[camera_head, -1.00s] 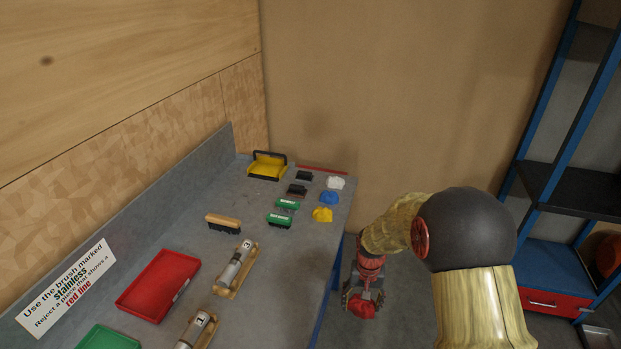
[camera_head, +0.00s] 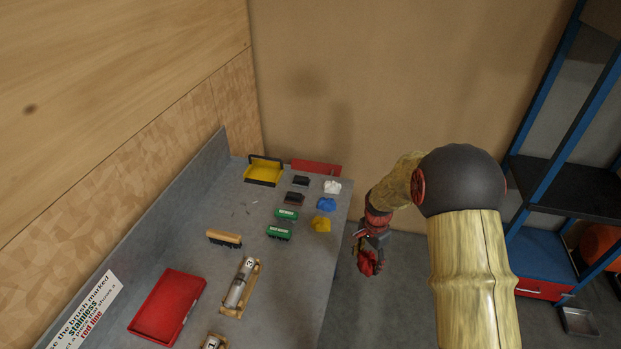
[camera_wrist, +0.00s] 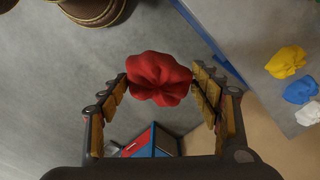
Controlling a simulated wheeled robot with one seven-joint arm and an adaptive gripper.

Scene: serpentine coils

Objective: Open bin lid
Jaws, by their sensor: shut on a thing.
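A red panel (camera_head: 316,168), possibly the bin lid, shows just behind the far end of the workbench (camera_head: 262,215); the bin's body is hidden. My gripper (camera_head: 369,262) hangs over the floor to the right of the bench, well apart from the panel. In the wrist view my gripper (camera_wrist: 161,84) is shut on a crumpled red cloth (camera_wrist: 160,78), held between the two fingers. The cloth also shows in the head view (camera_head: 368,265).
Yellow, blue and white cloths (camera_head: 326,204) lie along the bench's right edge, beside several brushes (camera_head: 280,232). A yellow tray (camera_head: 263,171) stands at the far end, a red tray (camera_head: 167,306) nearer. A blue-framed shelf (camera_head: 560,190) stands right. Floor between is clear.

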